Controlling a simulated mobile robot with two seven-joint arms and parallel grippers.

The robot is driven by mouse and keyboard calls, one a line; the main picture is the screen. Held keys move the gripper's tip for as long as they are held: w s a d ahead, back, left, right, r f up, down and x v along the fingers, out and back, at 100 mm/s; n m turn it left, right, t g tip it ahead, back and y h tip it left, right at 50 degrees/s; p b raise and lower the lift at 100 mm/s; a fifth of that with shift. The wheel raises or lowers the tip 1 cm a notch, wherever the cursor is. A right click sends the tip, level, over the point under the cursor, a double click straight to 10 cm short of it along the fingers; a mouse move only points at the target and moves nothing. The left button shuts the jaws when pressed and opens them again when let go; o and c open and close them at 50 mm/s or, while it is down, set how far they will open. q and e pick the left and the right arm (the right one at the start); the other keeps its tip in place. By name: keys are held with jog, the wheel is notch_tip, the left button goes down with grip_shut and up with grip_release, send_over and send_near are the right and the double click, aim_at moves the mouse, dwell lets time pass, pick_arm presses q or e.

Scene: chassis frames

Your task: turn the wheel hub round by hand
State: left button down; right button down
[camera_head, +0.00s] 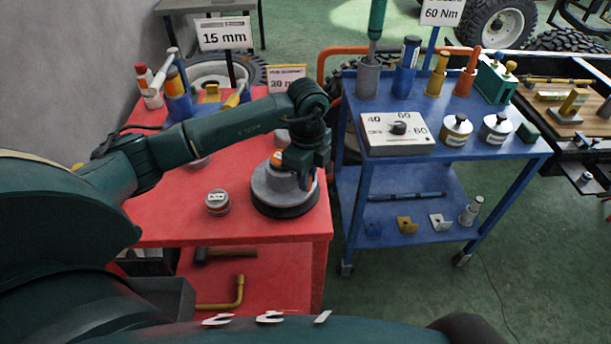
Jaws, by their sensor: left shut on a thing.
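The wheel hub (267,196) is a round grey piece on a wide dark base. It sits near the right front corner of the red table (180,222), with an orange mark on its top. My left gripper (303,180) points down over the right side of the hub and is shut on it. The fingers and my forearm hide part of the hub's top and right side. My right gripper is not in view.
A small round tin (217,202) stands left of the hub. A blue cart (380,182) with a dial box (385,146), pots and tools stands to the right, across a narrow gap. Sign posts and tool holders stand behind the hub.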

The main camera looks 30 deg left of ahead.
pick_arm(q)
jog(key=shift+w, duration=0.15)
dwell(0.3)
jog(key=c, duration=1.4)
grip_release()
jog(key=shift+o, duration=0.2)
notch_tip(320, 180, up, 13)
jog(key=b, duration=0.1)
